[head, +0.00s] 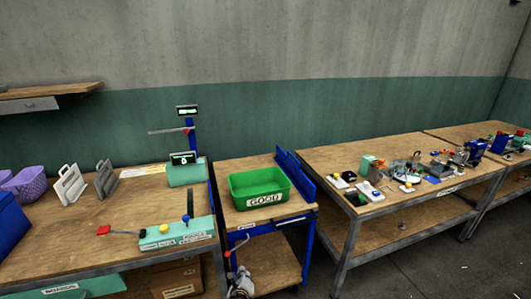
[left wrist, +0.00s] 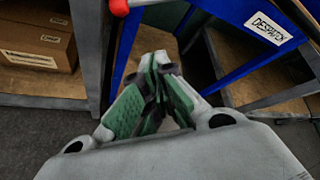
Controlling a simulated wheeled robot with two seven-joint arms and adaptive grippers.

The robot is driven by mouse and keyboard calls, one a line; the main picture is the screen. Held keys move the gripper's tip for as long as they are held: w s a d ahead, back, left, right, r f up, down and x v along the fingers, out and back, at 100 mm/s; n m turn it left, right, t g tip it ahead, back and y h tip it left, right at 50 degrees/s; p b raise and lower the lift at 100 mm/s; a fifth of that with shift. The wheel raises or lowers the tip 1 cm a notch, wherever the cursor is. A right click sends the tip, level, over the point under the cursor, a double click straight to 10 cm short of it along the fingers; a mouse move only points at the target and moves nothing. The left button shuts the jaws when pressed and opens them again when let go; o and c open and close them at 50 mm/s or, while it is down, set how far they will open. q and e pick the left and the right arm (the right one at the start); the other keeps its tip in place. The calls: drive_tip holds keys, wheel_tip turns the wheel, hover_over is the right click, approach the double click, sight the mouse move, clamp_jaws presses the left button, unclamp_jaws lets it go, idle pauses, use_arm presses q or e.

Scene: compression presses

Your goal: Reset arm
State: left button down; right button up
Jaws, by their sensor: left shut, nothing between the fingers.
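My left gripper (head: 242,283) is at the bottom centre of the head view, low in front of the blue stand that carries the green bin. In the left wrist view its green-padded fingers (left wrist: 155,62) come together at the tips, shut with nothing between them. It hangs clear of the things on the tabletops. My right gripper is in neither view.
A green bin (head: 278,202) labelled GOOD sits on the blue stand. A teal press (head: 187,174) and a teal control box (head: 175,240) stand on the left bench. The right bench (head: 340,160) holds many small parts. Cardboard boxes (left wrist: 35,42) lie below.

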use_arm(q)
drive_tip(key=s+a+f+n+g+h, duration=0.1)
drive_tip(key=a+f+n+g, duration=0.15)
drive_tip(key=f+n, duration=0.4)
drive_tip(key=a+f+n+g+h, duration=0.1)
drive_tip(key=a+f+n, duration=0.35)
drive_tip(key=n, duration=0.25)
drive_tip(key=s+a+f+n+g+y, duration=0.1)
drive_tip(key=s+a+f+n+g, duration=0.1)
drive_tip(key=s+a+f+n, duration=0.65)
drive_tip(key=s+a+f+n+g+y, duration=0.1)
drive_tip(key=s+a+f+g, duration=0.15)
drive_tip(key=s+f, duration=0.65)
drive_tip(key=s+a+f+g, duration=0.1)
drive_tip(key=s+a+f, duration=0.35)
drive_tip(key=s, duration=0.85)
drive_tip(key=s+d+f+g, duration=0.1)
drive_tip(key=s+f, duration=0.1)
drive_tip(key=s, duration=0.9)
drive_tip(key=s+d+f+n+g, duration=0.1)
drive_tip(key=s+f, duration=0.2)
drive_tip(key=s, duration=0.8)
drive_tip(key=shift+s+f, duration=0.3)
drive_tip(key=shift+s, duration=0.1)
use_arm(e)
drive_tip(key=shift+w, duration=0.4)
